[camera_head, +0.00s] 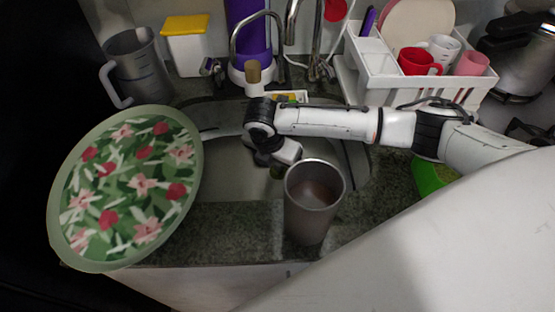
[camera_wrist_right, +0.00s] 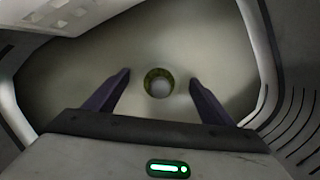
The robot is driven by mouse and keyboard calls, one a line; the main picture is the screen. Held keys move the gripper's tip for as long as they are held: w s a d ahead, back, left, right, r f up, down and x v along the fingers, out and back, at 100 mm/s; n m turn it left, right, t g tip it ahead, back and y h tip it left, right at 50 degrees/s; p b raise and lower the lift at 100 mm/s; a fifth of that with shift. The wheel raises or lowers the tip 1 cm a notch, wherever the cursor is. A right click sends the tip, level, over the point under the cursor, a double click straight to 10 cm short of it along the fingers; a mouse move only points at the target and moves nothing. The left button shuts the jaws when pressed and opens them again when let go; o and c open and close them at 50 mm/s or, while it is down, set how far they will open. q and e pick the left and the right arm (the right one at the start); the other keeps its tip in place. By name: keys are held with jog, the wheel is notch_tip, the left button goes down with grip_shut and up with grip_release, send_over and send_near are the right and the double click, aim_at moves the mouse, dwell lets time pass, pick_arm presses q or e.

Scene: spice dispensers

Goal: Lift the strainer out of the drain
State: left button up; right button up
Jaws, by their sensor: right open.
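The drain (camera_wrist_right: 158,83) shows in the right wrist view as a small round spot with a dark greenish rim and a paler grey middle, in the floor of the sink (camera_wrist_right: 75,80). The strainer cannot be told apart from the drain at this size. My right gripper (camera_wrist_right: 159,79) is open and empty, its two dark fingers on either side of the drain in the picture and apart from it. In the head view my right gripper (camera_head: 277,168) points down into the sink (camera_head: 228,170); the drain is hidden there. My left gripper is not in view.
A grey tumbler (camera_head: 315,200) stands at the sink's front edge. A floral tray (camera_head: 125,185) covers the left side. A faucet (camera_head: 262,45) and soap-like items stand behind the sink. A white dish rack (camera_head: 375,90) with cups is at the back right, a green bowl (camera_head: 428,178) at right.

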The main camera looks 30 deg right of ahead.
jog(key=shift+f, duration=0.1)
jog(key=c, duration=1.1)
jog(key=o, duration=0.4)
jog(key=c, duration=0.3)
jog(key=shift+c, duration=0.2)
jog(key=shift+r, duration=1.25)
jog(key=shift+r, duration=1.95)
